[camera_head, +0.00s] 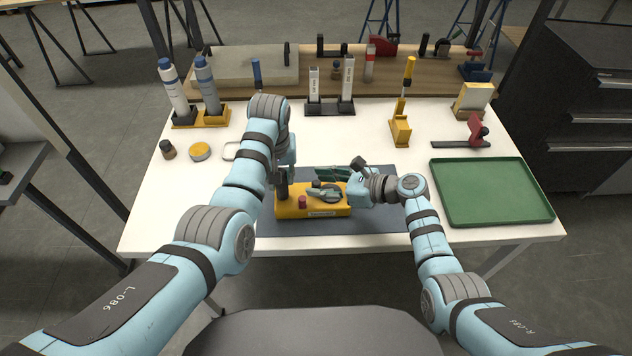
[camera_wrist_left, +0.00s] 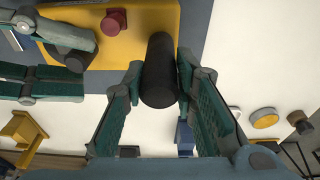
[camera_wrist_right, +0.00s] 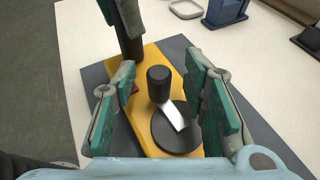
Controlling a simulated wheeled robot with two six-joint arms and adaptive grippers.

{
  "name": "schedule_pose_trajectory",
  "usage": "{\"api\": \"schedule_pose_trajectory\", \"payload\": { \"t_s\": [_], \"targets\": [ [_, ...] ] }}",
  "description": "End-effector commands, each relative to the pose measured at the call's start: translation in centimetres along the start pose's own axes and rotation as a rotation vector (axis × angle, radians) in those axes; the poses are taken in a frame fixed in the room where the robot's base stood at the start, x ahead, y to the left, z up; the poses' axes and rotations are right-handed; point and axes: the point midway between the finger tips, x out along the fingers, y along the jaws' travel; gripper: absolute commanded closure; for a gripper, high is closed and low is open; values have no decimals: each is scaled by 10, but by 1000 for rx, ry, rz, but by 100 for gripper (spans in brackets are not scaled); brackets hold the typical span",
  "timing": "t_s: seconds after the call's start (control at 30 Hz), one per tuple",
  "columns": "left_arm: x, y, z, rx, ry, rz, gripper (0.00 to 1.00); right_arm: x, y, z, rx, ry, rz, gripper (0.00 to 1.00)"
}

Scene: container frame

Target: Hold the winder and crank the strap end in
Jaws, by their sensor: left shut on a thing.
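The winder is a yellow block (camera_head: 312,212) on a dark mat, with a red button (camera_wrist_left: 114,21) and a black upright post (camera_wrist_left: 160,75). My left gripper (camera_wrist_left: 158,72) is shut on the post; it also shows in the right wrist view (camera_wrist_right: 128,30). A black disc (camera_wrist_right: 177,130) on the winder carries a pale flat piece (camera_wrist_right: 172,118), seemingly the crank arm, and a black crank knob (camera_wrist_right: 158,85). My right gripper (camera_wrist_right: 158,100) is open, with one finger on each side of the knob and gaps between. I cannot make out the strap end.
The dark mat (camera_head: 385,215) lies at the front of the white table. A green tray (camera_head: 490,190) lies to the right. A yellow-based tool (camera_head: 401,130), bottles (camera_head: 208,88) and a small tin (camera_head: 200,151) stand farther back.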

Motion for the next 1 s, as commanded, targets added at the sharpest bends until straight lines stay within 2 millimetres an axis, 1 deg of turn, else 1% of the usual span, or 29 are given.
{"api": "schedule_pose_trajectory", "payload": {
  "t_s": [0.03, 0.13, 0.37, 0.47, 0.6, 0.63, 0.77, 0.83, 1.0],
  "targets": [
    [-1, 0, -1, 0, 2, 1, 100, 7, 0, 0, 2, 0, 0, 60],
    [-1, 0, -1, 0, 2, 1, 100, 15, 0, 0, 1, 1, 0, 60],
    [-1, 1, -1, 0, 2, 1, 100, 17, 0, 0, 0, 2, -1, 60],
    [-1, 0, -1, 0, 2, 1, 100, 17, 0, 0, 0, 2, -1, 75],
    [-1, 0, -1, 0, 2, 1, 100, 16, 0, 0, 0, 2, -1, 97],
    [-1, 0, -1, 0, 2, 1, 100, 16, 0, 0, 0, 2, -1, 100],
    [-1, 0, -1, 0, 2, 1, 100, 17, 0, -1, 4, 3, -10, 100],
    [-1, 0, -1, 0, 2, 0, 100, 18, 0, -1, 21, 4, -49, 100],
    [-1, 0, -1, 1, 2, 0, 100, 22, -7, 1, 119, 2, -269, 100]
  ]
}}
